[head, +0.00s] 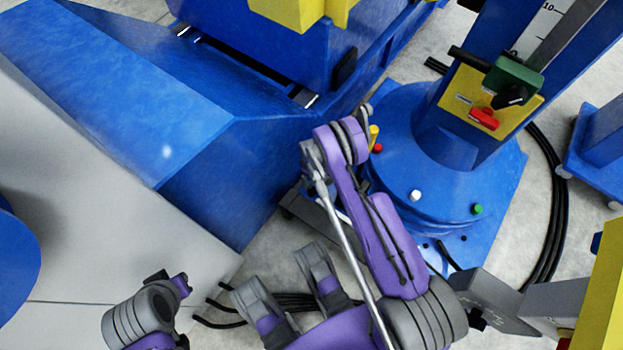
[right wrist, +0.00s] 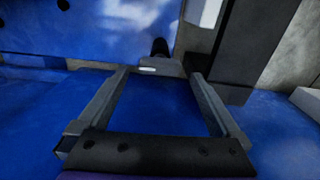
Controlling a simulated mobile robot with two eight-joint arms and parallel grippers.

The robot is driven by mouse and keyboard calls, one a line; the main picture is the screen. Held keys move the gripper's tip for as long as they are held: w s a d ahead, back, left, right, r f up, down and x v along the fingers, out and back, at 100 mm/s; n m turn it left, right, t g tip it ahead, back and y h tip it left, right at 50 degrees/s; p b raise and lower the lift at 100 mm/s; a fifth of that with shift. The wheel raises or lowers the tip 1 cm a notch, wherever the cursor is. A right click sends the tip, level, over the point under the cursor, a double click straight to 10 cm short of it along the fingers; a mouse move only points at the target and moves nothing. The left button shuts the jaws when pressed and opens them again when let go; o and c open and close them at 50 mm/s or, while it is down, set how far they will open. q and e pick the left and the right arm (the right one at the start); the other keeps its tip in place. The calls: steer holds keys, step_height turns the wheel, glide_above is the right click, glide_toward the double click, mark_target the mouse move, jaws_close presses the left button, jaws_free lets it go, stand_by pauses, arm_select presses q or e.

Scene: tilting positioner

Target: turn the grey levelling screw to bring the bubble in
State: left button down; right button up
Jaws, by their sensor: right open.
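My right gripper (right wrist: 160,74) is open in the right wrist view. Its two grey fingers are spread over a blue surface, with nothing seen held. A small dark upright stud (right wrist: 160,47) stands just beyond the fingertips, by a grey plate with a pale strip (right wrist: 148,69). I cannot tell whether the stud is the levelling screw. In the head view my purple right arm (head: 375,225) covers part of the blue round base (head: 450,185). A pale knob (head: 415,195) and a green knob (head: 477,208) sit on this base. No bubble can be made out. My left gripper is not visible.
A blue column with a yellow plate (head: 460,108), green block (head: 513,78) and red handle (head: 484,118) rises from the base. A large blue frame (head: 130,80) fills the upper left. Black cables (head: 553,225) lie on the floor at right.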

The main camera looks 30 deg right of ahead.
step_height(320, 180, up, 8)
steer(key=p, duration=0.1)
steer(key=shift+p, duration=0.3)
steer(key=shift+f, duration=0.2)
